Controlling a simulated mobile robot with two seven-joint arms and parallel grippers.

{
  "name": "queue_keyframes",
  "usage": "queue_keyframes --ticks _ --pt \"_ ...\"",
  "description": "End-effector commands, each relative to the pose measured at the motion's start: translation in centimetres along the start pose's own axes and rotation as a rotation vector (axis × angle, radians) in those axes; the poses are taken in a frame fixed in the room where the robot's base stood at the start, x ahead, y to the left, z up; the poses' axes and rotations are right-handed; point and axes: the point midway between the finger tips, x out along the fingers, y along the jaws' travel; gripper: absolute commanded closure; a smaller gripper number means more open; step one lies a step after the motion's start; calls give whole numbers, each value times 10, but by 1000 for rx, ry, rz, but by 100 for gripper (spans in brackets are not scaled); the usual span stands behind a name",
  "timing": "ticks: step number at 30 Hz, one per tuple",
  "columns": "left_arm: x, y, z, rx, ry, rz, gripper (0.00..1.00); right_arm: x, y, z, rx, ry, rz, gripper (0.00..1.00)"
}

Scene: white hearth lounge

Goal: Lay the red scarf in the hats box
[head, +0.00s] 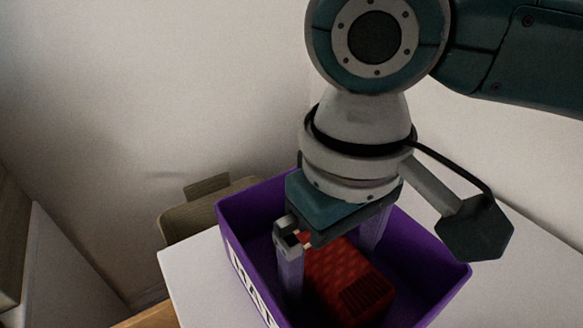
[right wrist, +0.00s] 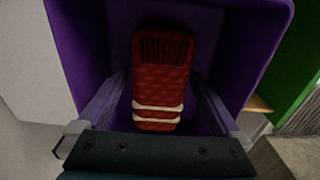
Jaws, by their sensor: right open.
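The red scarf (head: 352,284), folded into a textured bundle with a fringe, lies inside the purple box (head: 432,248). In the right wrist view the scarf (right wrist: 162,75) shows its dark fringe at the far end and two pale stripes at the near end, within the purple walls (right wrist: 235,45). My right gripper (head: 331,268) reaches down into the box. Its jaws are open, one finger on each side of the scarf with gaps visible in the wrist view. My left gripper is not in view.
The box stands on a white tabletop (head: 190,272). A chair (head: 205,208) stands behind the table, near a pale wall. In the right wrist view a green surface (right wrist: 284,75) shows beside the box on the right. The box walls surround my right gripper closely.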

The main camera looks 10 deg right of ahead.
Motion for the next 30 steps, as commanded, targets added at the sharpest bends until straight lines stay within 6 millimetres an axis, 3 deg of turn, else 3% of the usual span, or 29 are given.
queue_keyframes --ticks 15,21,30 --pt "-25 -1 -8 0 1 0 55 -102 0 -1 0 3 -1 0" --pt "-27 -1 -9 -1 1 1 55 -119 0 -1 0 0 -1 0" --pt "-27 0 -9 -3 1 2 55 -120 0 0 1 0 -1 0"
